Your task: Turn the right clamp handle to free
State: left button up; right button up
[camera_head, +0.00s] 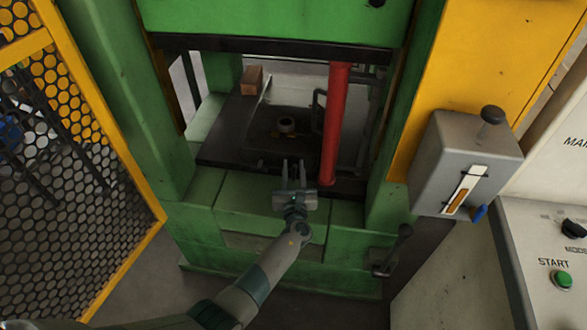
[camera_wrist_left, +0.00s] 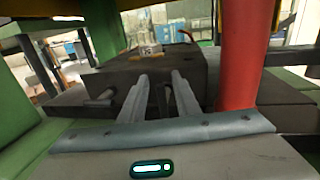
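My left gripper (camera_head: 293,163) is in front of the dark press bed, fingers pointing into the press. In the left wrist view its two fingers (camera_wrist_left: 160,88) stand apart, on either side of a dark patch at the bed's front. A small handle-like bar (camera_wrist_left: 101,98) sticks out of the dark block, left of the fingers. I cannot tell for sure whether the right clamp handle is between the fingers, or touched by them. The dark block (camera_wrist_left: 150,72) is close ahead. My right gripper is not in view.
A red upright cylinder (camera_head: 336,120) stands close to the right of my left gripper, also in the left wrist view (camera_wrist_left: 240,55). A brown block (camera_head: 251,80) lies at the bed's back left. A grey lever box (camera_head: 440,150) is at right. Yellow-framed mesh (camera_head: 60,170) is at left.

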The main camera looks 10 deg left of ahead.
pick_arm(q)
grip_shut()
